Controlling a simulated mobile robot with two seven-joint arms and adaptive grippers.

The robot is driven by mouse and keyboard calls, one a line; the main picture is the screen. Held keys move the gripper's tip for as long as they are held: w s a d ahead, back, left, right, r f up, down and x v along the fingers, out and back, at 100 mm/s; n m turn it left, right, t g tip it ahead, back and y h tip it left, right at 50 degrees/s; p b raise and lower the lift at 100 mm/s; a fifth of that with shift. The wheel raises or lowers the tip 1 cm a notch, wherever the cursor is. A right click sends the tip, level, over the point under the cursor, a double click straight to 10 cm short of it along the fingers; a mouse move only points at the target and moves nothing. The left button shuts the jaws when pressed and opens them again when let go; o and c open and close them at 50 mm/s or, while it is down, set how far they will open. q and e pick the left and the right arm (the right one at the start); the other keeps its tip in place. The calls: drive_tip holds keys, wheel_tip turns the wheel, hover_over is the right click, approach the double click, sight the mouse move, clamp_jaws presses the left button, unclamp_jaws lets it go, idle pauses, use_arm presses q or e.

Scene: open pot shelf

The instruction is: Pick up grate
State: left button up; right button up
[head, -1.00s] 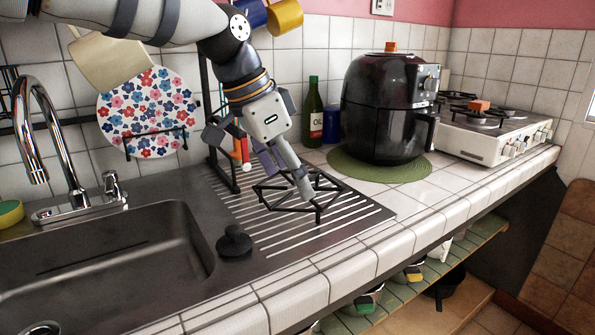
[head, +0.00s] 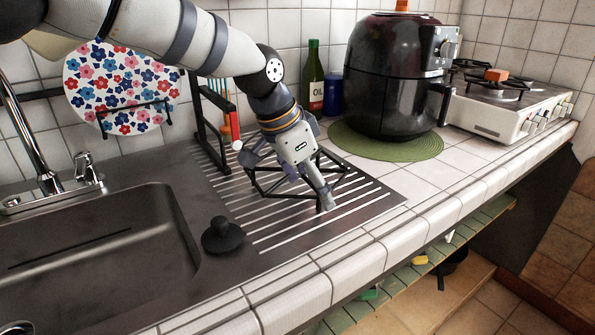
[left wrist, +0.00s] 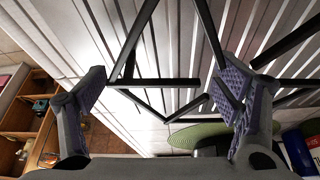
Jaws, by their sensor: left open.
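The grate (head: 286,197) is a black, thin-barred frame on the ribbed metal drainboard right of the sink. My left gripper (head: 308,187) points down at it, and the arm and gripper body hide part of its middle. In the left wrist view the left gripper (left wrist: 165,92) is open, with one purple-padded finger at each side. The grate's bars (left wrist: 155,82) cross between and beyond the fingers. I cannot tell whether either finger touches a bar. My right gripper is not in view.
A black sink stopper (head: 222,236) lies near the sink (head: 100,245). A dish rack (head: 203,125) stands close behind my left gripper. An air fryer (head: 395,80) on a green mat (head: 425,146), an oil bottle (head: 313,80) and a stove (head: 510,105) stand behind and right.

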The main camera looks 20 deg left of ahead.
use_arm(q)
drive_tip(key=shift+w+f, duration=0.15)
drive_tip(key=shift+f, duration=0.05)
drive_tip(key=shift+r, duration=0.1)
drive_tip(key=shift+c, duration=1.4)
drive_tip(key=c, duration=0.8)
drive_tip(key=shift+r, duration=0.15)
